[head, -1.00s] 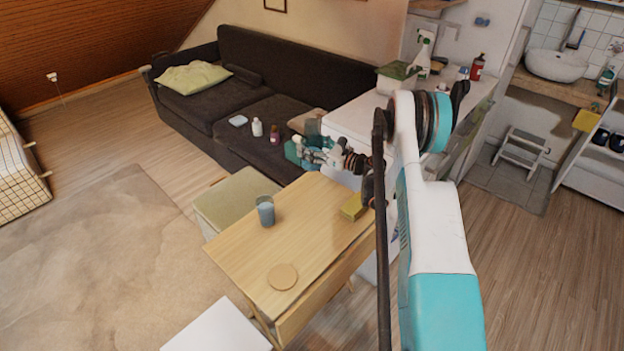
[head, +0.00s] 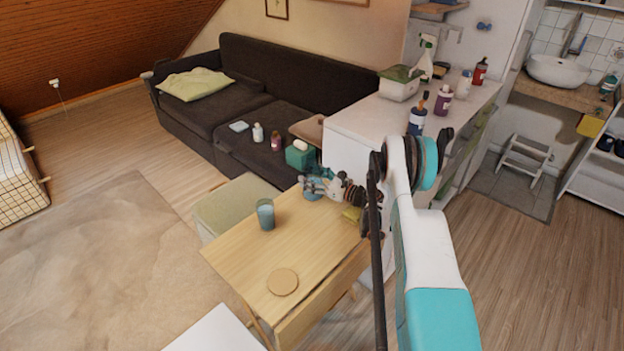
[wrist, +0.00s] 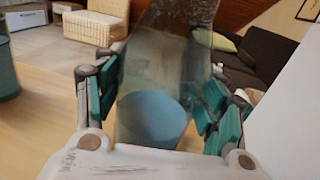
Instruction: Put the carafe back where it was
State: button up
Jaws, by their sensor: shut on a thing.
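The carafe (wrist: 155,115) is clear glass with a blue lower part. It fills the middle of the wrist view, between the two teal-padded fingers of my gripper (wrist: 160,100), which is shut on it. In the head view my gripper (head: 318,184) is over the far end of the wooden table (head: 240,260). The carafe (head: 311,194) shows there only as a small blue patch, mostly hidden by the fingers. I cannot tell whether its base touches the tabletop.
A blue-grey cup (head: 265,214) stands near the table's left edge, and a round coaster (head: 282,281) lies toward the near end. A white counter (head: 365,125) with several bottles rises beyond the table. The table's middle is clear.

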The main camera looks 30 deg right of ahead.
jog(key=o, duration=1.3)
jog(key=shift+s+d+r, duration=0.1)
jog(key=shift+s, duration=0.1)
jog(key=p+v, duration=0.3)
jog(key=v, duration=0.7)
jog(key=shift+s+r+p, duration=0.1)
jog(key=shift+r+p, duration=0.05)
jog(key=shift+p, duration=0.2)
jog(key=shift+s+d, duration=0.35)
jog(key=shift+s, duration=0.3)
